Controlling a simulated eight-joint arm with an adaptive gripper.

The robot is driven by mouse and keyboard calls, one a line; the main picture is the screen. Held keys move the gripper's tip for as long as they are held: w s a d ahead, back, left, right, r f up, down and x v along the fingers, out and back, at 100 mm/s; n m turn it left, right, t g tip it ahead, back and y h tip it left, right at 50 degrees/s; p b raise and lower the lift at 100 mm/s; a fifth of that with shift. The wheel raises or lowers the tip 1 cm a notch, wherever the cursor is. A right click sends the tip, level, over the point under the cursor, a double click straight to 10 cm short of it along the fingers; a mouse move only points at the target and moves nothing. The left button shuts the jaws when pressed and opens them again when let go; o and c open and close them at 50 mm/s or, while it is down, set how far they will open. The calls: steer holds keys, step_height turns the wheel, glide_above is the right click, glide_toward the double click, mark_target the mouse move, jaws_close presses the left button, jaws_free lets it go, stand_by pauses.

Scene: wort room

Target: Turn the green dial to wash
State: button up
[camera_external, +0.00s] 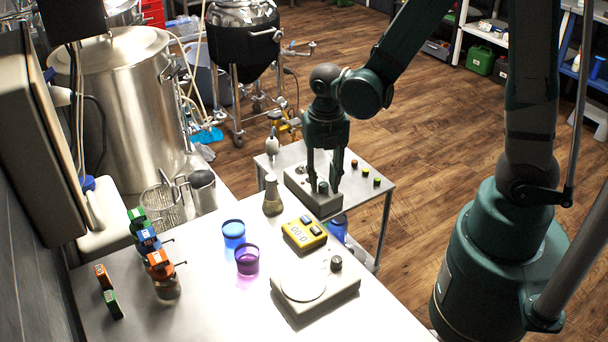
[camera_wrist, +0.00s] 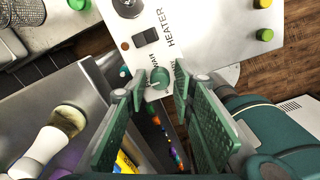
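The green dial (camera_wrist: 160,77) sits on the white face of a heater box (camera_wrist: 195,50), near the box's edge in the wrist view. The word HEATER and smaller lettering are printed beside it; I cannot read the setting for certain. In the external view the dial (camera_external: 323,187) is on the grey box (camera_external: 305,197) on a small side table. My gripper (camera_external: 325,178) points down over it. In the wrist view its two padded fingers (camera_wrist: 160,92) are spread, one on each side of the dial, with slight gaps seen. Contact cannot be told.
A dark rocker switch (camera_wrist: 145,37) is beside the dial.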

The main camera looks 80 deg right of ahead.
steer(key=c, duration=0.6)
steer(key=shift+o, duration=0.2)
